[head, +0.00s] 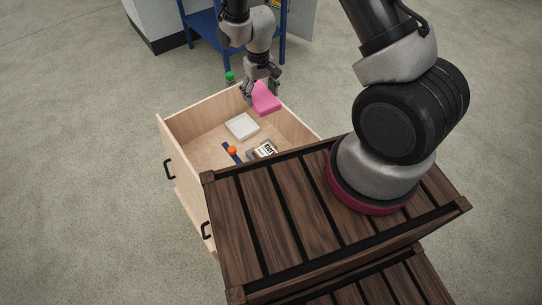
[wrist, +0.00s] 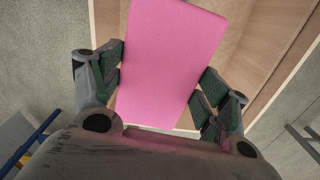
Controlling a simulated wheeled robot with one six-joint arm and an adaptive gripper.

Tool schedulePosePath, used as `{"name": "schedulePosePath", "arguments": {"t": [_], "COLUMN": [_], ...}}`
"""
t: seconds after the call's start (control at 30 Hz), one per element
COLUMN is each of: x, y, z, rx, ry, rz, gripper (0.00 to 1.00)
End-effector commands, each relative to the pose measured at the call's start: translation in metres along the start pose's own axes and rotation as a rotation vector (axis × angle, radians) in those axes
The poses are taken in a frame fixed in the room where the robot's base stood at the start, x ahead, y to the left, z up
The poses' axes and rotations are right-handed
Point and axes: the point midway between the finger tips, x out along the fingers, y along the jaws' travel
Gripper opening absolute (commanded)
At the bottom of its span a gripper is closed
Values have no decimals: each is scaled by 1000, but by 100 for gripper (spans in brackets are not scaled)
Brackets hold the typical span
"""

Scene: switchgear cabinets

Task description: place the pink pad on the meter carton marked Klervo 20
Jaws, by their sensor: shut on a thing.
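The pink pad (head: 265,98) is in my gripper (head: 259,88), above the far side of the open wooden box in the head view. In the wrist view the pad (wrist: 170,60) fills the space between the two fingers of my gripper (wrist: 163,85), which is shut on it. In the box lie a whitish flat box (head: 242,126) and, nearer, a small item with a black and white label (head: 264,148). No marking Klervo 20 can be read, so I cannot tell which is the meter carton. The pad is apart from both.
The wooden box (head: 180,175) has raised walls and black handles. Inside, an orange-capped item (head: 232,150) lies by a blue strip. A green-capped item (head: 230,77) is beyond the far wall. A blue frame (head: 205,30) stands behind. Dark slatted wood (head: 290,215) covers the near right.

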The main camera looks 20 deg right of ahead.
Motion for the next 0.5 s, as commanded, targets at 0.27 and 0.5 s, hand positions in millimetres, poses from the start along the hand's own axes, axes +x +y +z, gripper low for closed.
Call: {"name": "schedulePosePath", "arguments": {"t": [0.27,0.5], "x": [120,167], "y": [5,9], "z": [31,52], "rx": [-77,-112], "ry": [-7,-2], "rz": [1,0], "gripper": [55,55]}}
